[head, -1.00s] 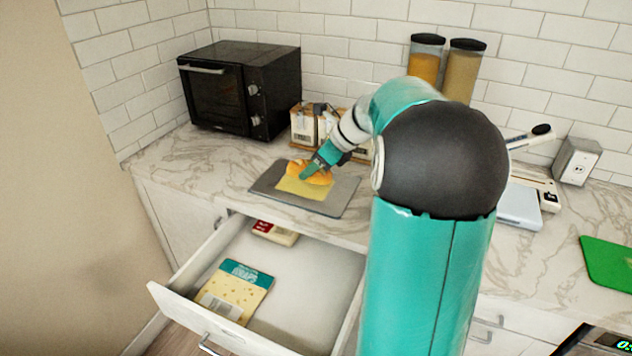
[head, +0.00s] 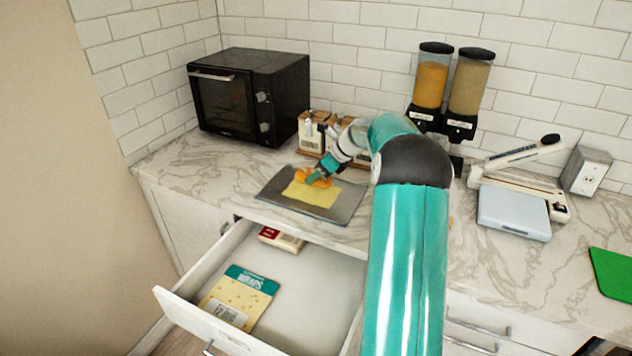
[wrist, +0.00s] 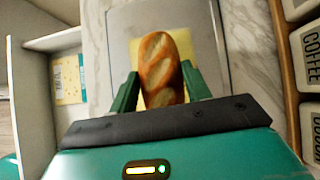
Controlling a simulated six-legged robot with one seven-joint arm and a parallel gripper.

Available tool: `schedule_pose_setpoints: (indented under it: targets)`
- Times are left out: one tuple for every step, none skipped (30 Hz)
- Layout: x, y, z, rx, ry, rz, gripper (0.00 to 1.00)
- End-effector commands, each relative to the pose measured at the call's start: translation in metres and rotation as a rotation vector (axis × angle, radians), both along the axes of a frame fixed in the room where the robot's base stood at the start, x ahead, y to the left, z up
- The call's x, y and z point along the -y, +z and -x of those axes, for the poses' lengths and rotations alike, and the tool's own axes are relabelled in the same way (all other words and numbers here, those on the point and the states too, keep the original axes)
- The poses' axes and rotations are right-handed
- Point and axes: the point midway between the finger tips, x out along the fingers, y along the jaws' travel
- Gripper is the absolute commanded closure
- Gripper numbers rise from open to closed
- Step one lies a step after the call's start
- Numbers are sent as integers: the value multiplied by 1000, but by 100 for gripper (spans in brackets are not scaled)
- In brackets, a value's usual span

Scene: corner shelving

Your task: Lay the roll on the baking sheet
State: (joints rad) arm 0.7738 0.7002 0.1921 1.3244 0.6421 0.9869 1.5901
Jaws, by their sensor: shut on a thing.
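The roll (wrist: 160,62) is golden brown and scored across its top. It also shows in the head view (head: 318,179), partly behind my gripper. My gripper (wrist: 158,84) is shut on the roll, with one green finger at each side. In the head view my gripper (head: 314,178) is low over the baking sheet (head: 341,206), a grey flat tray on the counter. A yellow cheese-like slice (head: 312,195) lies on the sheet, under or just in front of the roll. I cannot tell whether the roll touches it.
An open drawer (head: 315,275) below the sheet holds a wraps packet (head: 240,297) and a small red-and-white pack (head: 281,239). A black toaster oven (head: 250,95) stands behind left. Labelled canisters (head: 313,132) stand close behind the sheet. A kitchen scale (head: 513,213) is at right.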

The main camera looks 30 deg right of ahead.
Motion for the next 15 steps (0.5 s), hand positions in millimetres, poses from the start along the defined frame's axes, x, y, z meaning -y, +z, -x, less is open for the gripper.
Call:
schedule_pose_setpoints:
  targets:
    - [1, -5, -3, -1, 0, -1, 74]
    - [1, -10, -3, -2, 0, -2, 74]
    - [1, -17, -2, -3, -1, -2, 74]
    - [1, -21, -2, -3, -1, -2, 74]
    - [1, -25, -2, -2, -1, -3, 74]
    - [1, -30, -2, -2, 0, -2, 74]
    - [1, -32, -2, -1, 0, -1, 74]
    - [1, -33, -2, 0, 0, 0, 74]
    - [1, -34, -2, 0, 0, 0, 74]
    - [1, -34, -2, 0, 0, 0, 74]
    - [1, -33, -2, 0, 1, 1, 74]
    - [1, -33, -2, 0, 1, 1, 74]
    - [1, -33, -2, 0, 1, 1, 74]
    - [1, -33, -2, 0, 1, 1, 74]
    - [1, -34, -2, 0, 0, 0, 74]
